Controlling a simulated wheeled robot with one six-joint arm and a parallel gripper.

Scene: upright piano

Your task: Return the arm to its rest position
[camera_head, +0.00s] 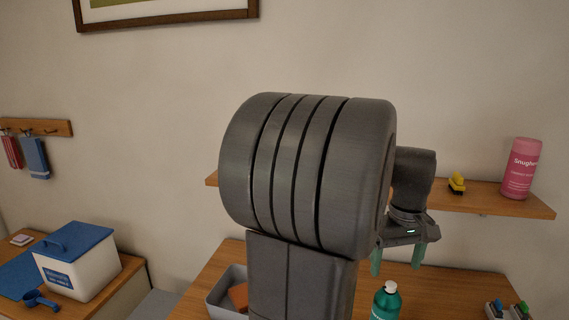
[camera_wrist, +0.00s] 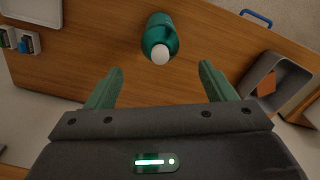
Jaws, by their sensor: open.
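My arm fills the middle of the head view, with its large grey joint hiding part of the shelf and table. My gripper (camera_head: 398,262) hangs at the arm's right side above the wooden table, fingers pointing down. In the wrist view my gripper (camera_wrist: 160,88) shows two green fingers spread apart with nothing between them. A green bottle with a white cap (camera_wrist: 160,38) stands on the table beyond the fingertips, apart from them. The same green bottle (camera_head: 386,302) shows in the head view, just below my gripper.
A grey bin (camera_head: 218,296) with an orange item stands on the table's left. A blue-lidded white box (camera_head: 78,270) is at far left. Small items (camera_head: 508,310) lie at lower right.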

